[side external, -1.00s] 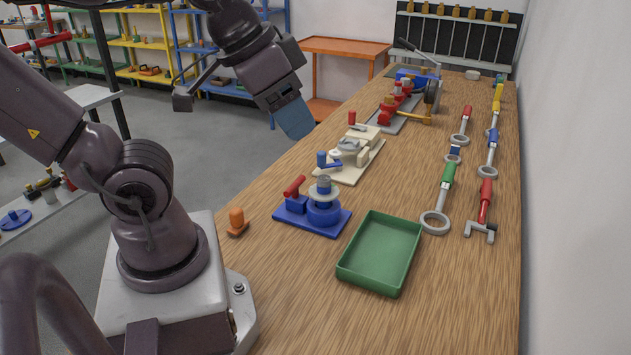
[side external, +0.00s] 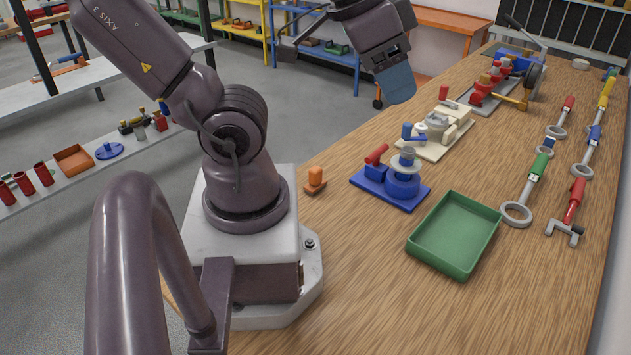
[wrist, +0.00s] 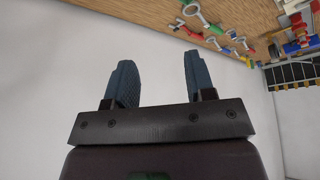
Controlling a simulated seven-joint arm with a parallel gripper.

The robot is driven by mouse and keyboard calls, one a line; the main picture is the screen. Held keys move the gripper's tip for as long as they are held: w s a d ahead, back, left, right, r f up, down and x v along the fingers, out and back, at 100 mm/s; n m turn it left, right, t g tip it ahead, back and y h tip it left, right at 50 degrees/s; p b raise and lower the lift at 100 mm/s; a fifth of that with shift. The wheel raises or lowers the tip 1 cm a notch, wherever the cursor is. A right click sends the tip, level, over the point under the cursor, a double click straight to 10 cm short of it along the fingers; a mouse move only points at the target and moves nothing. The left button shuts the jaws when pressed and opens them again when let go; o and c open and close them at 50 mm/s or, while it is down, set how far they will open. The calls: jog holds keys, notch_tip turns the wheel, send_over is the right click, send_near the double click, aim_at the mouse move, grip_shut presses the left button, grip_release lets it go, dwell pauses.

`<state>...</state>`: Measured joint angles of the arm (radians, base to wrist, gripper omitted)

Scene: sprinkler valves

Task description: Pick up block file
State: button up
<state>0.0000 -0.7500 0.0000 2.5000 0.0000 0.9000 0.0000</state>
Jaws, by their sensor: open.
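No thing in view is clearly marked as the block file. A small block with a rounded orange handle (side external: 315,179) stands on the bench between my base and the blue valve; it may be the file, but I cannot be sure. My gripper (side external: 397,84) is raised above the bench's left edge in the side view, beyond the orange-handled block and well apart from it. In the wrist view my gripper (wrist: 158,76) has its two blue fingers spread with nothing between them. The orange-handled block does not show clearly in the wrist view.
A blue valve (side external: 403,184), a cream valve fixture (side external: 437,128) and a red valve assembly (side external: 494,80) line the bench's left side. A green tray (side external: 455,235) sits in front. Several wrenches, one with a red handle (side external: 574,200), lie along the right. Bare wood surrounds the tray.

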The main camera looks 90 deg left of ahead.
jog(key=shift+o, duration=1.1)
